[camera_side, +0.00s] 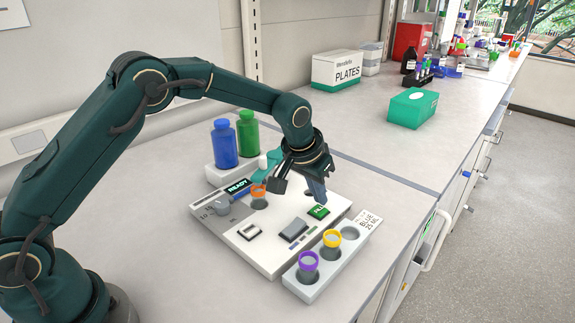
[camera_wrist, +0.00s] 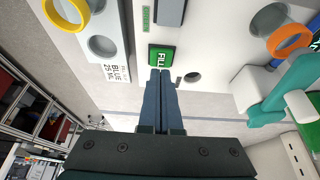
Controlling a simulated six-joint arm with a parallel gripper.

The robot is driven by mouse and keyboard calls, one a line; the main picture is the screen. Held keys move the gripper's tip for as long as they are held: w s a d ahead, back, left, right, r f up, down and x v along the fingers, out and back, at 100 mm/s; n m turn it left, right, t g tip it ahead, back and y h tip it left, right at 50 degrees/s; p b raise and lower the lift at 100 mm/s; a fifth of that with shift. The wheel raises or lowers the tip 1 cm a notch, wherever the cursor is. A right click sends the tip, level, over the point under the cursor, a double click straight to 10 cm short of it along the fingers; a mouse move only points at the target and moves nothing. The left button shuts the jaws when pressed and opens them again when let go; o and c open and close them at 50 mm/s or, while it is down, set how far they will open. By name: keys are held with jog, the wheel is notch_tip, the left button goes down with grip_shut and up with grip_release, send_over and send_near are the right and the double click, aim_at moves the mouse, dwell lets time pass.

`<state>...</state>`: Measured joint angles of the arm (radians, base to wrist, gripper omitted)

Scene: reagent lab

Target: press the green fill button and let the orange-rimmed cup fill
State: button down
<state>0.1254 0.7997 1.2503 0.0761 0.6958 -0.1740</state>
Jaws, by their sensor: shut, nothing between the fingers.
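The green fill button (camera_side: 318,212), marked FILL, is on the white dispenser panel and also shows in the wrist view (camera_wrist: 162,56). My gripper (camera_side: 321,201) is shut and empty and points down at it. In the wrist view my fingertips (camera_wrist: 160,72) overlap the button's near edge; I cannot tell whether they touch it. The orange-rimmed cup (camera_side: 258,191) stands at the panel's back left beside the teal spout, and shows at the upper right of the wrist view (camera_wrist: 289,41). Its fill level cannot be made out. The display (camera_side: 238,186) reads READY.
Blue (camera_side: 224,145) and green (camera_side: 247,133) bottles stand behind.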

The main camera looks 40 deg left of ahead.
jog(key=shift+f, duration=0.95)
dwell(0.3)
jog(key=shift+r, duration=3.55)
notch_tip(320, 180, up, 8)
jog(key=t, duration=0.2)
send_over(317, 210)
jog(key=s+a, duration=0.1)
jog(key=s, duration=0.1)
jog(key=s+a+r, duration=0.2)
jog(key=s+r, duration=0.4)
jog(key=s, duration=0.3)
jog(key=s+f, duration=0.4)
jog(key=s, duration=0.4)
jog(key=s+a+f+g, duration=0.1)
jog(key=s+f, duration=0.3)
jog(key=s, duration=0.5)
jog(key=shift+f, duration=0.15)
